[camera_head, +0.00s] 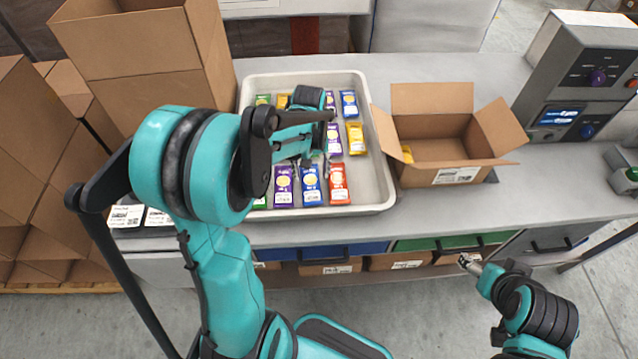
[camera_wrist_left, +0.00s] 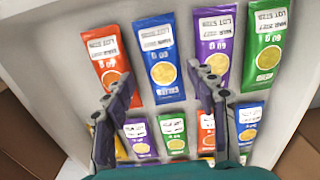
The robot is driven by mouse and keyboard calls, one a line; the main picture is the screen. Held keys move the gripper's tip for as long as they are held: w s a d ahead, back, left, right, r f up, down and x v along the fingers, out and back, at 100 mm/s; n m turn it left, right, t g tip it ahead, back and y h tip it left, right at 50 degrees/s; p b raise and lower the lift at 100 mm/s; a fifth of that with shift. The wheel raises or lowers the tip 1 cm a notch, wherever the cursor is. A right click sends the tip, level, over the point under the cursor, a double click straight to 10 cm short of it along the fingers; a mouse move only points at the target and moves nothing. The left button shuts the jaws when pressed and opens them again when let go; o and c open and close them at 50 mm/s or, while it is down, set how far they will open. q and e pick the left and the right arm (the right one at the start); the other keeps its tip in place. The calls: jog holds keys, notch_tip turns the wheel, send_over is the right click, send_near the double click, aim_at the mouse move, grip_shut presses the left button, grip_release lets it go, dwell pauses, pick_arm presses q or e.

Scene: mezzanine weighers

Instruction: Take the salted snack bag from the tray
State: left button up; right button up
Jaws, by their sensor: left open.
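The pale tray (camera_head: 382,185) on the counter holds rows of snack bags in several colours. I cannot read which one is salted. In the left wrist view the far row has a red bag (camera_wrist_left: 107,58), a blue bag (camera_wrist_left: 162,72), a purple bag (camera_wrist_left: 216,42) and a green bag (camera_wrist_left: 266,40). My left gripper (camera_head: 310,168) is over the tray, open and empty. In the wrist view its fingers stand apart near the lower end of the blue bag. The arm hides part of the tray in the head view. My right gripper (camera_head: 468,262) is small, in front of the counter.
An open cardboard box (camera_head: 428,164) stands right of the tray, with something yellow inside. A grey weighing unit (camera_head: 585,80) is at the far right. Tall cardboard boxes (camera_head: 140,60) stand at the left. Counter between box and weigher is clear.

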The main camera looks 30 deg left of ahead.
aim_at(311, 182)
pick_arm(q)
jog(key=f+b, duration=0.1)
jog(key=f, duration=0.3)
jog(key=f+b, duration=0.1)
jog(key=f, duration=0.1)
jog(key=shift+w+a+f+b, duration=0.3)
jog(key=shift+r, duration=0.1)
jog(key=shift+c, duration=0.9)
jog(key=c, duration=0.6)
